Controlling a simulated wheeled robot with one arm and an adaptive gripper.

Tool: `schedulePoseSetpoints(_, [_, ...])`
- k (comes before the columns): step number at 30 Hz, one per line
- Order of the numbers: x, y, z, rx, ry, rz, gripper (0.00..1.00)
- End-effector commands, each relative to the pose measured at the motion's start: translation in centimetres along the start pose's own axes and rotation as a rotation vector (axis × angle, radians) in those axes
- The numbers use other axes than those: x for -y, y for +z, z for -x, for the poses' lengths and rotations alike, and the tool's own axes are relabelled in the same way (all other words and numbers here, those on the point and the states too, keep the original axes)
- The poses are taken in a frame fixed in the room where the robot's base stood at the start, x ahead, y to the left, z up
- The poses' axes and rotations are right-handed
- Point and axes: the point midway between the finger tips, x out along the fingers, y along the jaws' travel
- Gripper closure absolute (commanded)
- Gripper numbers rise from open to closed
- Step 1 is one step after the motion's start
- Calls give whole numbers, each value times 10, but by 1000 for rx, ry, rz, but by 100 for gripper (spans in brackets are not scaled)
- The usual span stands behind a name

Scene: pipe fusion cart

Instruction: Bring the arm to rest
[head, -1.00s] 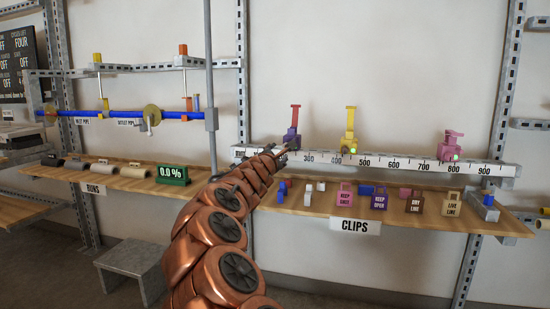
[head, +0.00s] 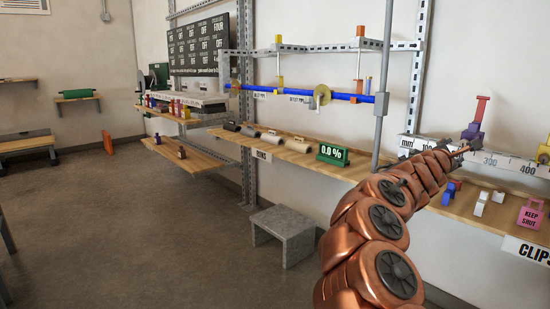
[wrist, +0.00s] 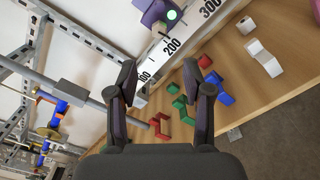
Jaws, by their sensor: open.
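My copper-coloured arm reaches from the bottom of the head view toward the ruler rail. My gripper (head: 462,150) is at its far end, small in that view, near the low end of the rail. In the wrist view my gripper (wrist: 163,92) shows its two dark fingers spread apart with nothing between them. Beyond the fingers are the white ruler rail (wrist: 187,37) and the wooden clips shelf (wrist: 245,90). A purple clamp (wrist: 158,12) with a green light sits on the rail near the 200 mark. The fingers appear clear of it.
Small red, green and blue clips (wrist: 220,92) lie on the shelf below the rail. A vertical grey post (head: 382,85) stands left of my gripper. A blue pipe (head: 300,93) and a green 0.0 % display (head: 332,154) are further left. A grey stool (head: 284,234) stands on open floor.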

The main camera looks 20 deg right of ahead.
Motion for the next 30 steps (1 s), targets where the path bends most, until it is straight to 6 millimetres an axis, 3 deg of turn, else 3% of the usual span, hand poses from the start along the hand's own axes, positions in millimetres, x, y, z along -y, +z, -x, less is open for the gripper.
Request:
schedulePoseSetpoints(5, [-12,11,6,15,3,-29,50])
schedulePoseSetpoints(8, [-34,37,21,51,5,-104,50])
schedulePoseSetpoints(15, [-79,117,81,163,-47,-418,50])
schedulePoseSetpoints(23, [-77,160,148,214,-213,-752,50])
schedulePoseSetpoints(30, [-54,154,217,187,-469,-989,50])
